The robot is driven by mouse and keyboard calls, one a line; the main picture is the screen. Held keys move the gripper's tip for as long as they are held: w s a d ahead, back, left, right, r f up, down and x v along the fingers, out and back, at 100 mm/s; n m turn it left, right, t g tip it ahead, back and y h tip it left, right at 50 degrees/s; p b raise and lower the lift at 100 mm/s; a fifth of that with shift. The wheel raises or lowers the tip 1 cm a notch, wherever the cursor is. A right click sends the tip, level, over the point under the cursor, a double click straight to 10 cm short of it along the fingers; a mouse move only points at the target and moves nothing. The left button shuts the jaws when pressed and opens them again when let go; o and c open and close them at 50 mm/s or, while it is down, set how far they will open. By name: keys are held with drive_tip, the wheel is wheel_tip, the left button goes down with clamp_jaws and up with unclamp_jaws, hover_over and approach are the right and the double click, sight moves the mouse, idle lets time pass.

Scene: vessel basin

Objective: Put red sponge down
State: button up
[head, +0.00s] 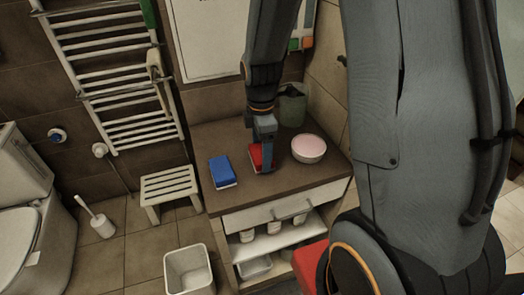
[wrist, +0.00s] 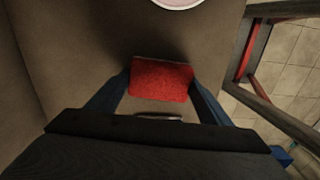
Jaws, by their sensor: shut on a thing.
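The red sponge (head: 256,157) is at the brown counter top (head: 235,199), between a blue sponge (head: 222,171) on its left and a white bowl (head: 308,149) on its right. My gripper (head: 266,165) points down at the red sponge and partly hides it in the head view. In the wrist view the red sponge (wrist: 160,79) lies between the two fingers of my gripper (wrist: 160,90), which are shut on its sides. I cannot tell whether the sponge touches the counter or is just above it.
A green container (head: 291,107) stands at the back of the counter. Below are a drawer and a shelf with several white items (head: 274,227). A white stool (head: 168,188) and a bin (head: 189,270) stand on the floor at left. The counter's front strip is clear.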

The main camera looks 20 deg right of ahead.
drive_tip(key=shift+f, duration=0.45)
drive_tip(key=o, duration=1)
drive_tip(key=shift+c, duration=0.2)
drive_tip(key=shift+f, duration=0.25)
wheel_tip(320, 180, up, 8)
drive_tip(key=shift+f+b, duration=0.1)
drive_tip(key=shift+b, duration=1.05)
drive_tip(key=shift+s+m, duration=0.2)
drive_tip(key=shift+m, duration=0.1)
drive_tip(key=s+m+t, duration=0.1)
drive_tip(key=s+m, duration=0.8)
drive_tip(key=m, duration=0.7)
drive_tip(key=shift+m, duration=0.3)
